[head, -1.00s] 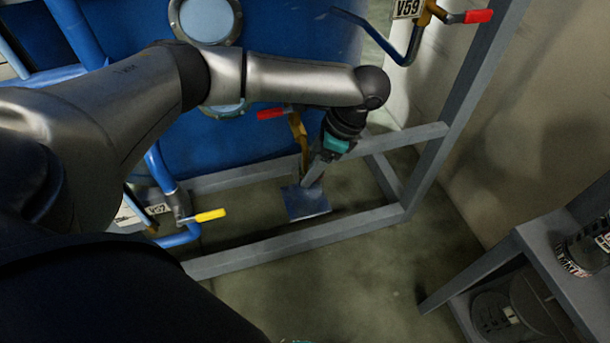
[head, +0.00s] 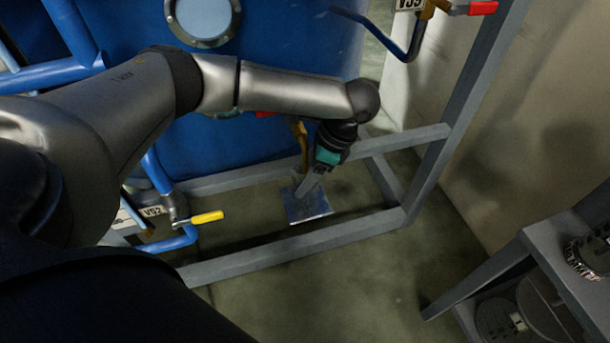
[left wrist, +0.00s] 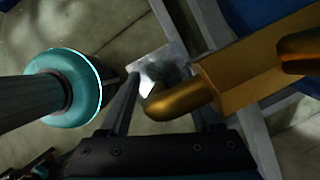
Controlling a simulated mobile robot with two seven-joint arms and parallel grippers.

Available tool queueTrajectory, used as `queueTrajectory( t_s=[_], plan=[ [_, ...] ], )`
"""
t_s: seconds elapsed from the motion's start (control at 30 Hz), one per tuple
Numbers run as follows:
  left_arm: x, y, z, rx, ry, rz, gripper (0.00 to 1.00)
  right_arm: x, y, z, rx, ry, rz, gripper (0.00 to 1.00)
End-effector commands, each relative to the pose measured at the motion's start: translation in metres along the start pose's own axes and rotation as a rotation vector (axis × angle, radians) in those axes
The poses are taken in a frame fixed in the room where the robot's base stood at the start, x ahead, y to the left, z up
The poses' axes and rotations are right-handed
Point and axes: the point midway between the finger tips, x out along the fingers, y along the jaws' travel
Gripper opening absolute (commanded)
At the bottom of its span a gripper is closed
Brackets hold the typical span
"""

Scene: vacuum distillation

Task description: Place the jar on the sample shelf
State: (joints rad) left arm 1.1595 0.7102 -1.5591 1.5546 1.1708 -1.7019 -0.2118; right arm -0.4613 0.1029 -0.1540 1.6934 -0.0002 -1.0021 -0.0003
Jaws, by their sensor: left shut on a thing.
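My left gripper (head: 308,190) reaches down below the brass tap (head: 300,140), over a small square metal plate (head: 322,208) low in the blue tank's frame. In the left wrist view its fingers (left wrist: 160,80) stand apart around a pale, shiny, glassy shape (left wrist: 155,78), which I take to be the jar. Its outline is hard to tell from the plate, and the brass spout (left wrist: 180,100) covers part of the right finger. I cannot tell whether the jar touches the plate. A grey shelf (head: 545,240) stands at the lower right, possibly the sample shelf.
The grey frame's front rail (head: 290,248) runs before the plate. A yellow valve handle (head: 207,217) is at its left. Bare floor (head: 380,270) lies between frame and shelf. A pale wall (head: 540,110) is behind.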

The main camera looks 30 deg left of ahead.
Motion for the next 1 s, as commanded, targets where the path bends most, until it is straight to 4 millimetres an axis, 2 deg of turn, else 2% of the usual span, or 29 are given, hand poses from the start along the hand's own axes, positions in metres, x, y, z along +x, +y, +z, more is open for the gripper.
queueTrajectory(
  t_s=[0.2, 0.23, 0.47, 0.5, 0.83, 0.9, 1.0],
  plan=[
    [0.002, 0.0, -0.001, 0.0, 0.0, 0.0, 0.0, 0.001, 0.0, 0.001, 0.0, -0.001, 0.0, 0.5],
    [0.002, 0.0, -0.001, 0.0, 0.0, 0.0, 0.65, 0.002, 0.0, 0.002, 0.0, -0.003, 0.0, 0.5],
    [0.002, 0.0, -0.001, 0.0, 0.0, 0.0, 0.91, 0.003, 0.0, 0.003, 0.0, -0.005, 0.0, 0.5],
    [0.002, 0.0, -0.001, 0.0, 0.0, 0.0, 0.94, 0.003, 0.0, 0.003, 0.0, -0.005, 0.0, 0.5],
    [0.0, 0.0, 0.0, 0.0, 0.001, -0.001, 0.94, 0.004, 0.0, 0.003, 0.0, -0.005, 0.0, 0.5],
    [-0.004, 0.0, 0.0, 0.001, 0.001, -0.001, 0.94, -0.002, 0.0, -0.001, 0.0, 0.004, 0.0, 0.5],
    [-0.012, 0.0, 0.0, 0.0, 0.002, -0.001, 0.94, 0.007, 0.002, 0.006, -0.002, -0.005, 0.003, 0.5]
  ],
)
